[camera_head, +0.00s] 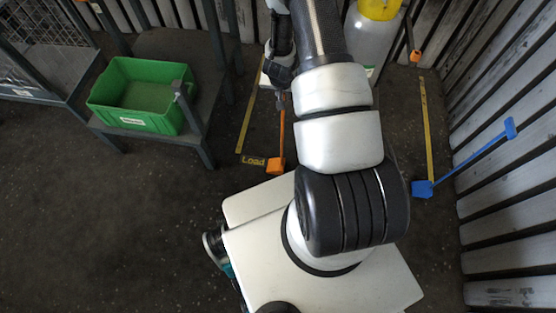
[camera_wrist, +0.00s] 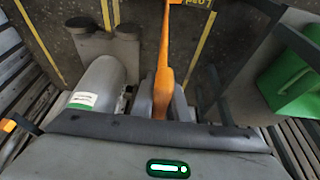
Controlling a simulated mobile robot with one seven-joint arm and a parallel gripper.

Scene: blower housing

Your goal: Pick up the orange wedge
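The orange wedge (camera_head: 276,165) rests on the dark floor beside the yellow "Load" marking, with its long thin orange handle rising toward my gripper (camera_head: 281,97). In the wrist view the wedge shows only in part at the top edge (camera_wrist: 187,3). Its handle runs down the picture and ends between the grey fingers of my gripper (camera_wrist: 162,104). The fingers stand close on both sides of the handle. Whether they press on it cannot be told. My arm hides part of the area right of the handle in the head view.
A green bin (camera_head: 138,97) sits on a low grey shelf at the left. A grey cylinder with a yellow top (camera_head: 375,33) stands just behind my arm. A blue wedge with a long handle (camera_head: 424,188) lies near the ribbed wall at the right. Open floor lies at the lower left.

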